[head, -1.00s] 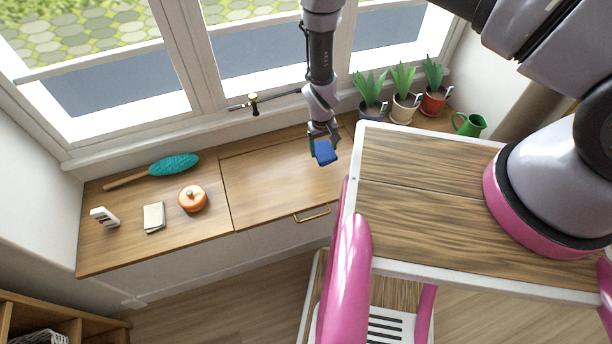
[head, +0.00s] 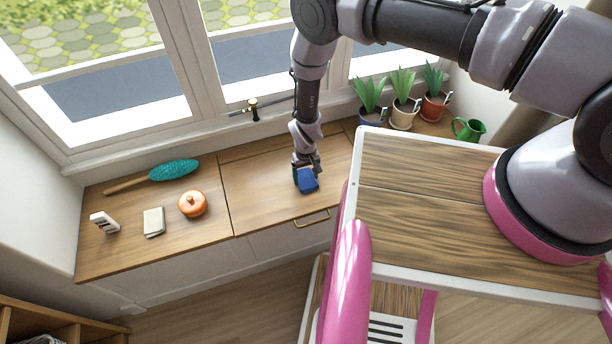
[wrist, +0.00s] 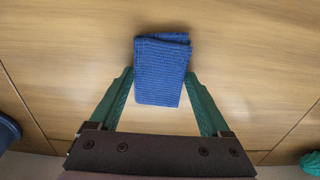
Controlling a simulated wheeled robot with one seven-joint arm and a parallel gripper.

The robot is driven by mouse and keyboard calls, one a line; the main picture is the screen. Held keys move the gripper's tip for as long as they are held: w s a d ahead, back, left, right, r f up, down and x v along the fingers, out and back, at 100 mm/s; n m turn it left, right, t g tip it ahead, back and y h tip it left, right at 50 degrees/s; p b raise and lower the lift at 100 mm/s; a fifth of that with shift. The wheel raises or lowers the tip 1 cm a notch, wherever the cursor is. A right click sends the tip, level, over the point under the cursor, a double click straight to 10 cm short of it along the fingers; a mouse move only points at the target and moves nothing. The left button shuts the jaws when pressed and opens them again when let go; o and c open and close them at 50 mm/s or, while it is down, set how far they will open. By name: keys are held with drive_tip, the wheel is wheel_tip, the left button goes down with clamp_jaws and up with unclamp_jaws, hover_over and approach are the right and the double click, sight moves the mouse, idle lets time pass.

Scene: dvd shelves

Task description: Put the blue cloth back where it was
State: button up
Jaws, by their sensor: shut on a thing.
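The blue cloth (head: 307,182) is a small folded, ribbed piece. It is at the end of my gripper (head: 304,168), over the middle panel of the wooden counter (head: 260,195). In the wrist view the cloth (wrist: 161,72) sits between the tips of the two green fingers of my gripper (wrist: 161,78). The fingers are shut on its lower part. I cannot tell whether the cloth touches the counter or hangs just above it.
Potted plants (head: 403,112) and a green jug (head: 468,129) are at the right. The counter around the cloth is clear.

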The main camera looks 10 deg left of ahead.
sight(306, 178)
drive_tip(key=o, duration=1)
drive_tip(key=shift+f, duration=0.15)
drive_tip(key=shift+r, duration=0.45)
wheel_tip(306, 178, up, 11)
drive_tip(key=shift+r, duration=0.15)
